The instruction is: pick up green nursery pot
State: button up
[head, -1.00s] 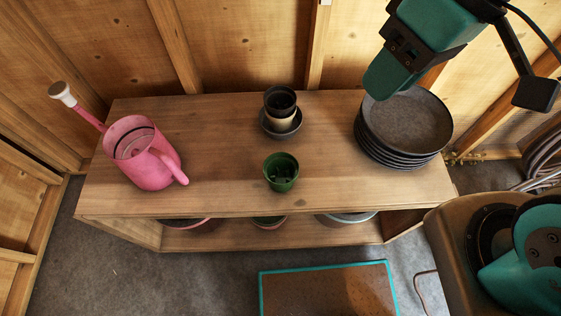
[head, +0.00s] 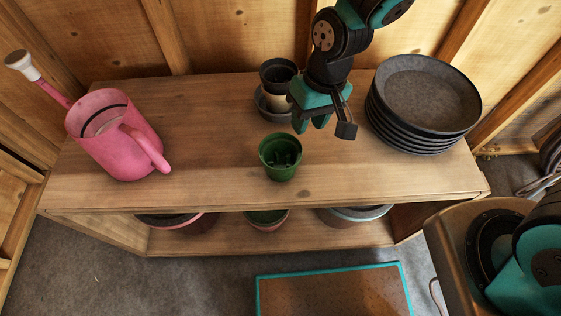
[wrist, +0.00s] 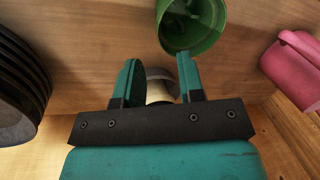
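The green nursery pot (head: 280,158) stands upright on the wooden bench top, near its front middle. My gripper (head: 312,124) is behind it and a little to its right in the head view, above the bench. In the wrist view my gripper (wrist: 158,82) shows two teal fingers spread apart with nothing held between them. The green pot (wrist: 191,25) is beyond the fingertips there, slightly right of centre, its open mouth in view. A cream pot, partly hidden by the gripper, shows between the fingers.
A dark pot (head: 277,73) is stacked on the cream pot in a grey saucer behind the green pot. A stack of dark saucers (head: 425,95) stands right. A pink watering can (head: 118,135) stands left. The bench front around the green pot is clear.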

aim_at(298, 143)
jog(key=f, duration=0.2)
jog(key=a+f, duration=0.1)
jog(key=f, duration=0.2)
jog(key=a+f+b, duration=0.1)
jog(key=f, duration=0.2)
jog(key=shift+s, duration=0.1)
jog(key=shift+d, duration=0.1)
grip_shut()
